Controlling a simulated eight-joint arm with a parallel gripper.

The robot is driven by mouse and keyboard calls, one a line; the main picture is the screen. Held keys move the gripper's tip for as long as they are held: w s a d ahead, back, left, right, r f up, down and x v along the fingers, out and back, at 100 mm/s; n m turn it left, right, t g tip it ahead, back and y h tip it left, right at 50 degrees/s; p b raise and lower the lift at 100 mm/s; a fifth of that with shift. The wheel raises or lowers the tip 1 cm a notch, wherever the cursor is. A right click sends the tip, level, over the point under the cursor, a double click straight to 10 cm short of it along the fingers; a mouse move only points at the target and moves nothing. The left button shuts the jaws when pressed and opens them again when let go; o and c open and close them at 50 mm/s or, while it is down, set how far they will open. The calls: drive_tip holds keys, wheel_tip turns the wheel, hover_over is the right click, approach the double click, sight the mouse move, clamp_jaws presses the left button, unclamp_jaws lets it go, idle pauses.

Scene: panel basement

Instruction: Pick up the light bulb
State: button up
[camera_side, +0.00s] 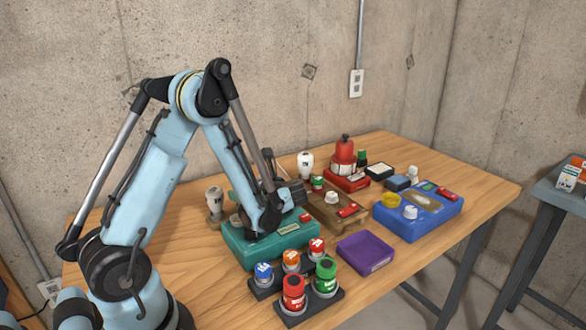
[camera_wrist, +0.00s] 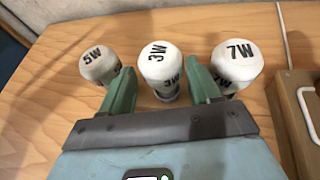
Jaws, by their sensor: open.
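Three white light bulbs stand in a row in the wrist view: one marked 5W (camera_wrist: 98,64) at left, one marked 3W (camera_wrist: 159,60) in the middle, and one marked 7W (camera_wrist: 237,62) at right. My gripper (camera_wrist: 161,82) is open, with its two green fingers spread to either side of the 3W bulb; contact cannot be told. In the side view my gripper (camera_side: 291,192) is low over the table, and the arm hides part of what is there. White bulb-shaped things show behind it (camera_side: 305,164) and to its left (camera_side: 214,199).
A wooden box with a white handle (camera_wrist: 302,105) is close at right in the wrist view.

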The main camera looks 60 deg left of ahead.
drive_tip(key=x, duration=0.4)
drive_tip(key=shift+w+a+f, duration=0.1)
drive_tip(key=shift+a+f, duration=0.1)
drive_tip(key=shift+a, duration=0.05)
drive_tip(key=c, duration=0.7)
drive_tip(key=shift+r, duration=0.1)
